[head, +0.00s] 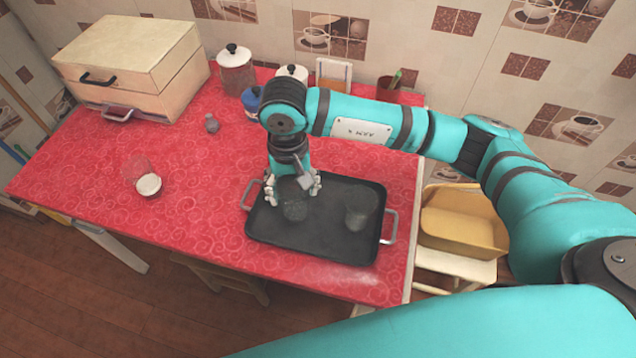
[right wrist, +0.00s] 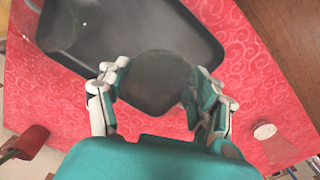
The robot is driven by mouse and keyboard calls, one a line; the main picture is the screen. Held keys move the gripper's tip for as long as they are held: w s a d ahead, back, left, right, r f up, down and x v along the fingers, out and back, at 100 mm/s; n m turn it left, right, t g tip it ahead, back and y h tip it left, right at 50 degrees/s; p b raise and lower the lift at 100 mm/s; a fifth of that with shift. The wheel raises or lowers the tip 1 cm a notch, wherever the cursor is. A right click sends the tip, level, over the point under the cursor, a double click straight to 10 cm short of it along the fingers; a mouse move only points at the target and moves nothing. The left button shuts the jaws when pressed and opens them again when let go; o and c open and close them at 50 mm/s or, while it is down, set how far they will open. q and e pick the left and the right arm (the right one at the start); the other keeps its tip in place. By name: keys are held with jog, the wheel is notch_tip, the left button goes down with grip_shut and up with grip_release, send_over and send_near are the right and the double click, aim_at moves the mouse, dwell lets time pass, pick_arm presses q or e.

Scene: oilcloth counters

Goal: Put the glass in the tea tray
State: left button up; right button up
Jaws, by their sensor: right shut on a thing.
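The black tea tray (head: 318,248) with metal side handles lies near the front right of the red counter; its dark rim also shows in the right wrist view (right wrist: 196,28). My right gripper (head: 297,190) is over the left part of the tray, shut on a clear glass (head: 295,209). In the right wrist view the glass (right wrist: 155,75) sits between the fingers, its round mouth facing the camera. I cannot tell whether its base touches the tray. A second clear glass (head: 361,208) stands in the tray's right part. My left gripper is not in view.
A glass with white contents (head: 149,184) is on the counter at left. A small grey object (head: 211,123), a cream box (head: 130,65) and lidded jars (head: 236,68) are farther back. A yellow bin (head: 462,222) is right of the counter.

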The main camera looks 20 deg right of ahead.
jog(key=d+f+p, duration=0.1)
jog(key=d+f, duration=0.1)
jog(key=d+f+p, duration=0.1)
jog(key=d+f, duration=0.1)
jog(key=d, duration=0.1)
jog(key=shift+w+d, duration=0.1)
jog(key=shift+f, duration=0.15)
jog(key=o, duration=1.3)
jog(key=shift+o, duration=0.8)
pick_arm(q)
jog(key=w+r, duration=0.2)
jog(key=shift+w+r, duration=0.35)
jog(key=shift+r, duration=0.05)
